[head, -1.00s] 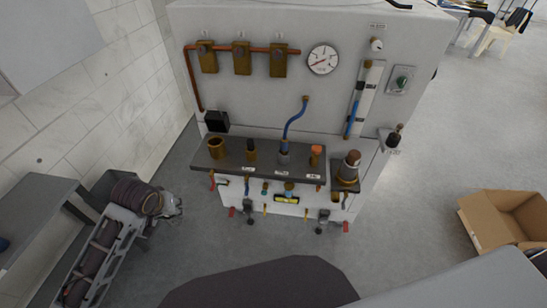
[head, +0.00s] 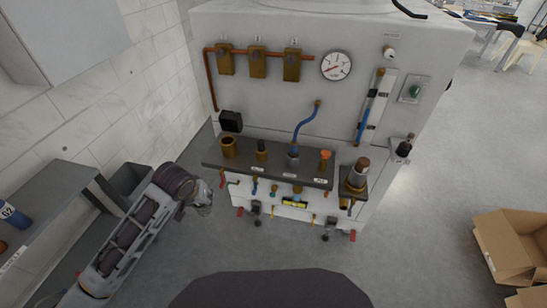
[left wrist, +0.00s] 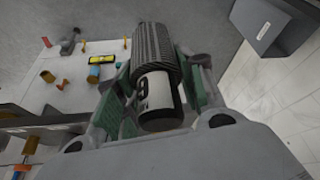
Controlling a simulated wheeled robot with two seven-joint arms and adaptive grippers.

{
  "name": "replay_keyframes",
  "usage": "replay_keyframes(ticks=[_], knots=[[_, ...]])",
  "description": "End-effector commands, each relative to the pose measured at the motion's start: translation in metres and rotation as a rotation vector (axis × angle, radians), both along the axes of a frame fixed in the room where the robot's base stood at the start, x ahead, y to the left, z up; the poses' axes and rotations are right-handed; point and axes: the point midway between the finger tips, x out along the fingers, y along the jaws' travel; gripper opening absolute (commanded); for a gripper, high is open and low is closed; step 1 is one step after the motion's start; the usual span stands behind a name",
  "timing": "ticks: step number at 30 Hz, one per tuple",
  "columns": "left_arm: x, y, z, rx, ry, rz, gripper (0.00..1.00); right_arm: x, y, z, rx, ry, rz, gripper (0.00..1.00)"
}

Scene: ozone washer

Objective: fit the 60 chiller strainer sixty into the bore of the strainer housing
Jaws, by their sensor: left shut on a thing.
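My left gripper (head: 203,201) is in front of the lower left of the white washer cabinet, apart from it. In the left wrist view its green-padded fingers (left wrist: 155,98) are shut on the strainer (left wrist: 153,48), a ribbed dark grey cylinder with a white end band and a partly visible black number. The ribbed end points away from the wrist. In the head view the strainer is too small to make out. A brass open-topped cup (head: 228,147) stands at the left end of the dark shelf; I cannot tell whether it is the strainer housing. My right gripper is not in view.
The dark shelf (head: 215,163) carries several brass fittings, and a brass fitting with a dark top (head: 357,174) stands right of it. Small valves line the cabinet front below. A left bench (head: 50,190) holds a blue cylinder (head: 14,216). Cardboard boxes (head: 510,250) lie right; floor between is clear.

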Motion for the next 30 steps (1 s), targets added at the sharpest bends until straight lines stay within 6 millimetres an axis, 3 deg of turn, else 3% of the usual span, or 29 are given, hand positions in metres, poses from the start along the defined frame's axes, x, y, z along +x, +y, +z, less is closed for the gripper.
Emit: replay_keyframes(ticks=[15,30], knots=[[0.021,-0.002,0.045,-0.001,-0.001,-0.001,0.14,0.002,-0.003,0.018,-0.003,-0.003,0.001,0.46],[0.058,-0.025,0.143,0.000,-0.003,-0.035,0.14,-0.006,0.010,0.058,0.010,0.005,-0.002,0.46]])
